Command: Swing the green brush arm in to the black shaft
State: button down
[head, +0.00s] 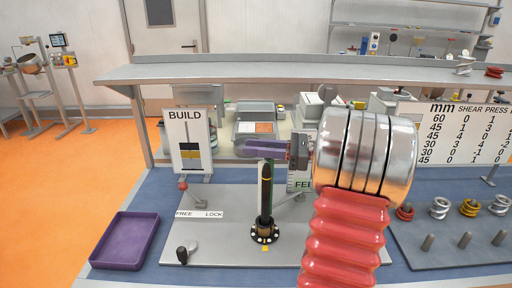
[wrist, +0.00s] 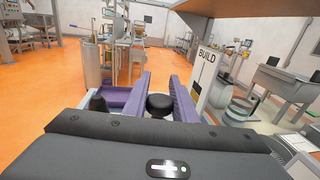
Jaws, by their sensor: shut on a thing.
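The black shaft (head: 265,203) stands upright on a round flanged base on the grey plate. It has a gold ring near its top. My gripper (head: 258,149) has purple fingers and is level with the shaft's top, pointing left. In the wrist view a round black top (wrist: 160,103) sits between the two purple fingers, and my gripper is shut on it. It looks like the top of the shaft, whose upper end is partly hidden by the fingers. I cannot make out a green brush arm in either view.
A purple tray (head: 125,240) lies left of the plate. A black-knobbed lever (head: 186,254) is near the FREE/LOCK label (head: 199,214). The BUILD sign (head: 188,139) stands behind left. Coil springs (head: 439,207) and grey pegs (head: 465,240) are at right. A shelf (head: 230,73) crosses behind.

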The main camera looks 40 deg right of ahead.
jog(key=shift+d, duration=0.1)
jog(key=c, duration=1.5)
grip_release()
notch_tip(320, 180, up, 10)
